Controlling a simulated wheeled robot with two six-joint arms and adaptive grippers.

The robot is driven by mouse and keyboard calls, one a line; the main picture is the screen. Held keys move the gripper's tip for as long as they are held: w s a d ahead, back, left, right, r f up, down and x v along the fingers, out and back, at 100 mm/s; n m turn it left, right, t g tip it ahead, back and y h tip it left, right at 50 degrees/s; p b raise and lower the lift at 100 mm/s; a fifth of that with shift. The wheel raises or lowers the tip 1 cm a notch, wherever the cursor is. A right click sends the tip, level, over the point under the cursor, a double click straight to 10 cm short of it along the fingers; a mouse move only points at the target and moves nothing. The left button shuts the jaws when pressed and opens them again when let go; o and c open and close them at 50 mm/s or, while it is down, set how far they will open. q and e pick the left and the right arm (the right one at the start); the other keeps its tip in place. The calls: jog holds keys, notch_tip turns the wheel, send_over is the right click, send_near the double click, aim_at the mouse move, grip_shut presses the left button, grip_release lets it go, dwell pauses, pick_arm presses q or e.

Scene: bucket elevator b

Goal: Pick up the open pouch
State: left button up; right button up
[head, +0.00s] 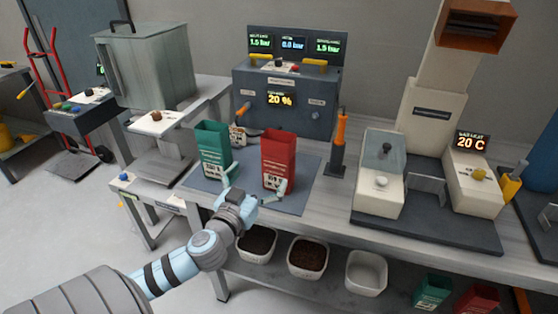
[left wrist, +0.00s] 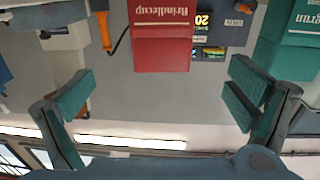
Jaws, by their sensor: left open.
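A red pouch (head: 279,160) stands upright on a dark mat (head: 292,204) on the bench. A green pouch (head: 214,151) stands to its left on the same mat. Both tops look open in the head view, but I cannot tell for sure which is the open one. My left gripper (head: 252,184) is open and empty at the bench's front edge, in front of the pouches. In the left wrist view, the red pouch (left wrist: 160,36) appears upside down, beyond the gap between the open fingers (left wrist: 160,88). The green pouch (left wrist: 290,42) is at the right edge. My right gripper is not in view.
A grey control unit (head: 284,105) stands behind the mat. An orange-handled tool (head: 340,128) stands right of the red pouch, and a sealer-like machine (head: 380,165) is further right. White bins (head: 308,256) and more pouches (head: 432,291) sit on the lower shelf.

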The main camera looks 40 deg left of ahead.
aim_at(275, 156)
pick_arm(q)
jog(key=p+x, duration=0.1)
jog(key=x, duration=1.1)
jog(key=shift+a+f, duration=0.1)
jog(key=shift+a, duration=0.1)
jog(key=shift+w+a+f, duration=0.1)
jog(key=shift+w+f, duration=0.1)
jog(key=shift+w, duration=0.3)
jog(key=shift+s, duration=0.1)
jog(key=c, duration=0.9)
